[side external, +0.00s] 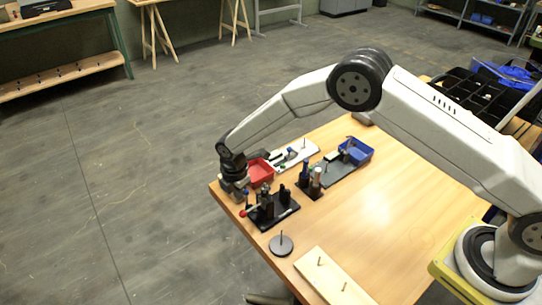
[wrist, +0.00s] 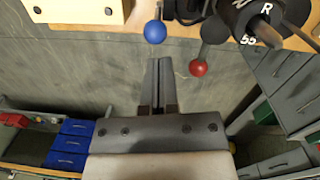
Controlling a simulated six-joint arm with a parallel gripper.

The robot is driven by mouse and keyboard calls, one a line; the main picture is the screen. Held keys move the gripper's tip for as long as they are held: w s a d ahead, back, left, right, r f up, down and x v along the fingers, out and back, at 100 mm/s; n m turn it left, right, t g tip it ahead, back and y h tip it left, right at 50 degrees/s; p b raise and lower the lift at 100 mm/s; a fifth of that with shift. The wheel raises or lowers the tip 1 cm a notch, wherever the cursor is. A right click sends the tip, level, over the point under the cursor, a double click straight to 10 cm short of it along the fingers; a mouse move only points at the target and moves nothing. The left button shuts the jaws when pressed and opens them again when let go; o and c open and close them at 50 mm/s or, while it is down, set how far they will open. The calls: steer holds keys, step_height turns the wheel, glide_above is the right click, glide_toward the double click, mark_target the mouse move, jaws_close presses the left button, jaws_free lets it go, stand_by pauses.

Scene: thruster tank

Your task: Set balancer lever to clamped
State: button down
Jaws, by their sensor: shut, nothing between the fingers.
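The balancer, a black fixture on a black base plate (side external: 284,216), stands near the table's left corner. A lever with a red ball knob (side external: 243,213) sticks out past its left side. The red knob (wrist: 198,68) also shows in the wrist view, right of my fingertips, with a blue ball knob (wrist: 155,31) just beyond the tips. I cannot tell which knob belongs to the balancer lever. My gripper (wrist: 159,62) is shut and empty, apart from both knobs in the picture. In the side view my gripper (side external: 240,194) is low beside the fixture, its tips partly hidden.
A red bin (side external: 260,171) stands close behind the fixture. A grey disc with a peg (side external: 281,246) and a pegged wooden board (side external: 331,274) lie in front. A blue bin (side external: 356,151) is farther back. The table's right middle is clear.

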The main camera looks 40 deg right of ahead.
steer(key=shift+d, duration=0.25)
steer(key=shift+d+r+y, duration=0.1)
steer(key=shift+d+y, duration=0.65)
steer(key=shift+y, duration=0.15)
stand_by(0.8)
steer(key=shift+d+y, duration=0.25)
steer(key=shift+y, duration=0.15)
steer(key=shift+d+y, duration=1.3)
steer(key=shift+y, duration=0.3)
steer(key=shift+d+f, duration=0.3)
steer(key=shift+d, duration=0.2)
steer(key=shift+d+f, duration=0.25)
steer(key=shift+d, duration=0.25)
steer(key=shift+d+f, duration=0.55)
steer(key=shift+d, duration=0.3)
steer(key=shift+a, duration=0.15)
steer(key=shift+a+f, duration=0.2)
steer(key=shift+a, duration=0.45)
